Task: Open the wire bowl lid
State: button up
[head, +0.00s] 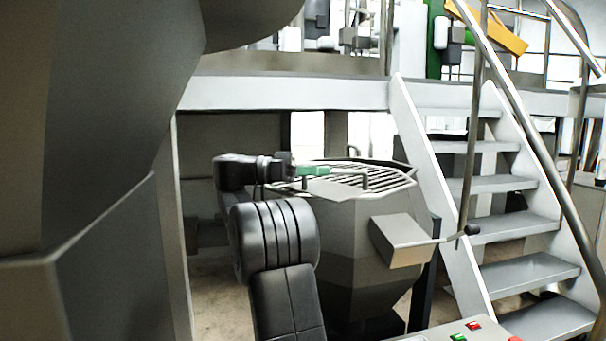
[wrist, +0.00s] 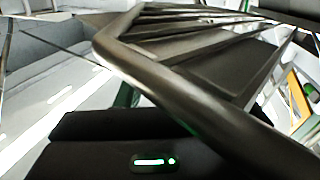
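The wire bowl lid (head: 345,182) is a grid of parallel grey bars lying flat across the top of the wide grey bowl (head: 350,225). A short raised bar handle (head: 365,180) stands at the lid's near side. My gripper (head: 313,171), with green fingers, is at the handle's left part, just over the lid. In the wrist view, a thick bent metal bar (wrist: 180,95) crosses close in front of my gripper's dark body, with the lid's bars (wrist: 205,30) behind it. Green finger parts show only in slivers behind the bar, so their grip on it is hidden.
A grey chute box (head: 402,240) juts from the bowl's right front. Metal stairs (head: 500,215) with handrails rise close on the right. A large grey machine body (head: 85,170) fills the left. A button panel (head: 470,332) sits at the bottom right.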

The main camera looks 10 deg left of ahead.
aim_at(287, 190)
jog(key=shift+s+a+f+b, duration=0.1)
jog(key=shift+a+f+b, duration=0.1)
jog(key=shift+a+b, duration=0.3)
jog(key=shift+s+a+f+b, duration=0.1)
jog(key=shift+a+f+b, duration=0.1)
jog(key=shift+a+b, duration=0.3)
jog(key=b, duration=0.1)
jog(key=a+b, duration=0.1)
jog(key=shift+w+r+b, duration=0.1)
jog(key=shift+w+b, duration=0.15)
jog(key=shift+b, duration=0.05)
jog(key=a+b, duration=0.1)
jog(key=b, duration=0.2)
jog(key=shift+s+a+b, duration=0.1)
jog(key=shift+s+b, duration=0.25)
jog(key=shift+s+a+r, duration=0.1)
jog(key=shift+a+r, duration=0.2)
jog(key=shift+a, duration=0.35)
jog(key=shift+s+a, duration=0.15)
jog(key=shift+a, duration=0.5)
